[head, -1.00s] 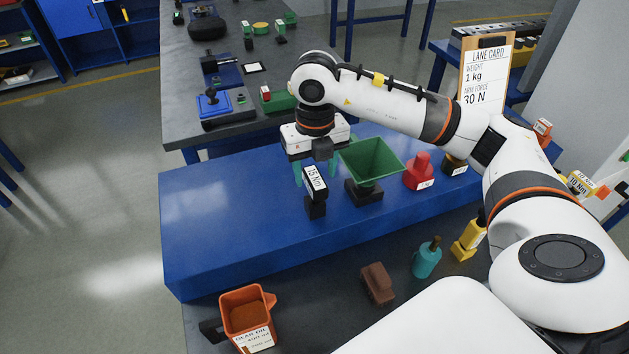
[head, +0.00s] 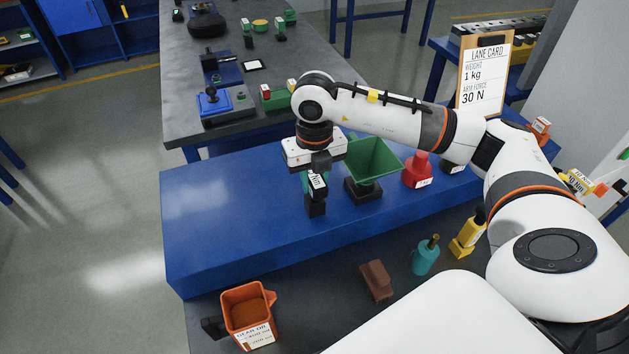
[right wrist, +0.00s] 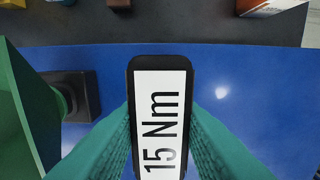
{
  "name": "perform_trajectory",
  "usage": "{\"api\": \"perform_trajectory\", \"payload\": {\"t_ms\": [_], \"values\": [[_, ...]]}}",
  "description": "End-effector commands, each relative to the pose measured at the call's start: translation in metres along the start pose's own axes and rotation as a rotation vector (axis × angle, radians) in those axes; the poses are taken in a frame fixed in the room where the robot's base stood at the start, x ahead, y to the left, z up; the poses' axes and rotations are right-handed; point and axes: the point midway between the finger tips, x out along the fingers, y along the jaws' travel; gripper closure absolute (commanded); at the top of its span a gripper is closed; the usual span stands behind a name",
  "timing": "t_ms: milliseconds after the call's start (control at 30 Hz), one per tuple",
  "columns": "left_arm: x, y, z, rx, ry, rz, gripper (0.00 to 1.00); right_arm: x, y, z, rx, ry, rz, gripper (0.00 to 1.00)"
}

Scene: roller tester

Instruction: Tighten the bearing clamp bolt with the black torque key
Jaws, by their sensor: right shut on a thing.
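The black torque key (head: 315,208), with a white label, stands upright at the blue bench top (head: 230,215), left of the green funnel. In the right wrist view the key (right wrist: 158,66) reads 15 Nm. My right gripper (head: 315,182) points down and is shut on the key; its teal fingers (right wrist: 160,140) press both sides in the wrist view. I cannot tell whether the key's foot touches the bench. My left gripper is out of view. I cannot make out the bearing clamp bolt.
The green funnel (head: 374,158) on its black base stands close right of the key, with a red weight (head: 417,172) beyond. In front are an orange gear oil jug (head: 248,306), a brown block (head: 377,280), a teal bottle (head: 426,258) and a yellow tool (head: 468,236). The bench's left is clear.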

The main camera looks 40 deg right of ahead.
Motion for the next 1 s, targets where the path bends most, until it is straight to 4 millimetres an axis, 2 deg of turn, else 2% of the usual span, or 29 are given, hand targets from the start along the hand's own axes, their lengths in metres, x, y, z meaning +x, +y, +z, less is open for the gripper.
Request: {"api": "perform_trajectory", "payload": {"t_ms": [167,600,767,1000], "values": [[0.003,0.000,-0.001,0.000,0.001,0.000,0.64,-0.010,-0.001,-0.001,0.000,0.004,-0.002,1.00],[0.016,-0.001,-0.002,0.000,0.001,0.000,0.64,-0.089,-0.001,-0.001,-0.001,0.004,-0.002,1.00],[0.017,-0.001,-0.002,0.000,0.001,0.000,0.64,-0.100,0.000,0.000,0.000,0.002,-0.001,1.00],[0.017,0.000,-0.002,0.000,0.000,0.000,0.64,-0.101,0.000,0.000,0.000,0.000,-0.001,1.00]]}}
